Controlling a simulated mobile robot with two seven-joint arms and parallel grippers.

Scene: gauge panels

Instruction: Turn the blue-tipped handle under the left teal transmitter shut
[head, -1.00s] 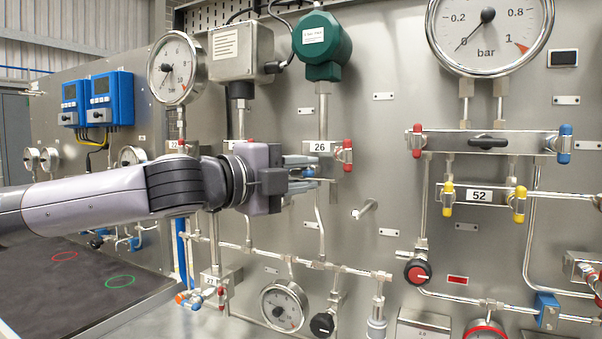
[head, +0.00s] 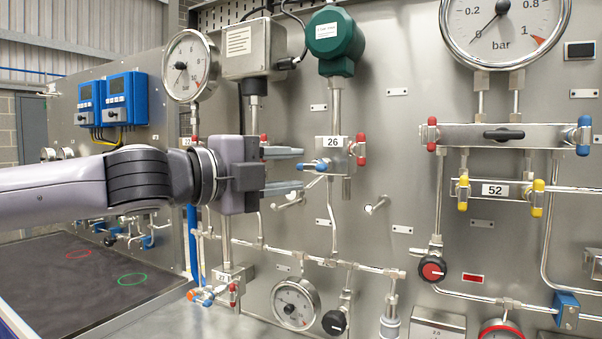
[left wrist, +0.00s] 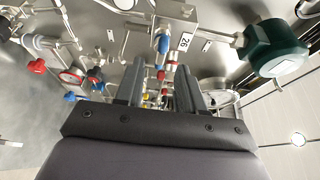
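The teal transmitter (head: 335,38) is mounted high on the panel, and its pipe runs down to a steel valve block (head: 329,150) labelled 26. The blue-tipped handle (head: 313,166) is at the block's lower left and lies roughly sideways in the head view. It also shows in the left wrist view (left wrist: 162,42), just beyond and between the fingertips. A red-tipped handle (head: 360,150) stands upright at the block's right. My left gripper (head: 301,169) is open, its fingers apart above and below the blue handle's level. I see no clear contact. My right gripper is not in view.
A bare peg (head: 377,205) sticks out of the panel at lower right of the block. A round gauge (head: 295,303) and pipes (head: 300,252) lie below. A manifold (head: 500,135) with a red and a blue handle is further right.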

